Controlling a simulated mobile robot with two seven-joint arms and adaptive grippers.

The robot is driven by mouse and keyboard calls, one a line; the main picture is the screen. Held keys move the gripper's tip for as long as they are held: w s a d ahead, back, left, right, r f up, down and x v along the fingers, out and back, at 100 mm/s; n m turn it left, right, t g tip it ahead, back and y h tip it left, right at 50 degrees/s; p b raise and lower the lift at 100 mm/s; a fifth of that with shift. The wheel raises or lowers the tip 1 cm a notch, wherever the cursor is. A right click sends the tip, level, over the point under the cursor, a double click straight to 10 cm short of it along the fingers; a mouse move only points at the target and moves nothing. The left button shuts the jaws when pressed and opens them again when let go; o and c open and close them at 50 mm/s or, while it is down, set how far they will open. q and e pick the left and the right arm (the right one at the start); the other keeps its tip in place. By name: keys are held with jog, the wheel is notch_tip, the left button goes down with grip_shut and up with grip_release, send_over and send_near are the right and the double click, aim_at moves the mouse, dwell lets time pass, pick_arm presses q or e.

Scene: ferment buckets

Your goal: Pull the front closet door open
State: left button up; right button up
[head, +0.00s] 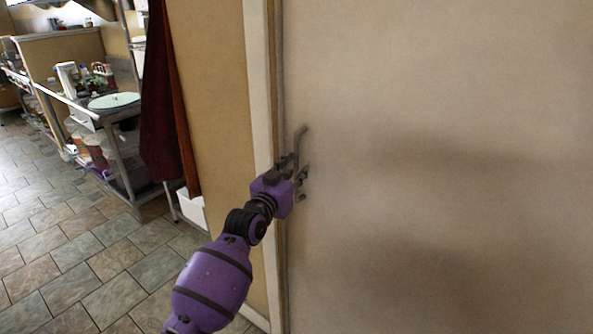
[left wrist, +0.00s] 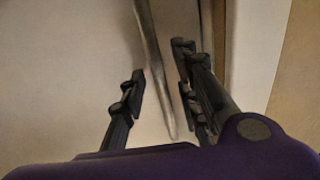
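The closet door (head: 440,150) is a large pale panel that fills the right of the head view. It looks closed against its pale frame (head: 260,90). A grey metal handle (head: 301,138) stands upright near the door's left edge. My left gripper (head: 297,170) is at the handle, and its fingers partly hide the handle's middle. In the left wrist view, the handle (left wrist: 152,65) runs between the two spread fingers of my left gripper (left wrist: 158,90). Gaps show on both sides of it, so the gripper is open around the handle. My right gripper is not in view.
A tan wall (head: 215,90) with dark red cloth (head: 160,110) hanging on it is left of the door. Farther left stand metal tables (head: 110,108) with kitchen items. A white bin (head: 191,208) sits low by the wall. The tiled floor (head: 60,250) at left is clear.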

pick_arm(q)
jog(key=shift+w+d, duration=0.2)
jog(key=shift+w, duration=0.25)
grip_shut()
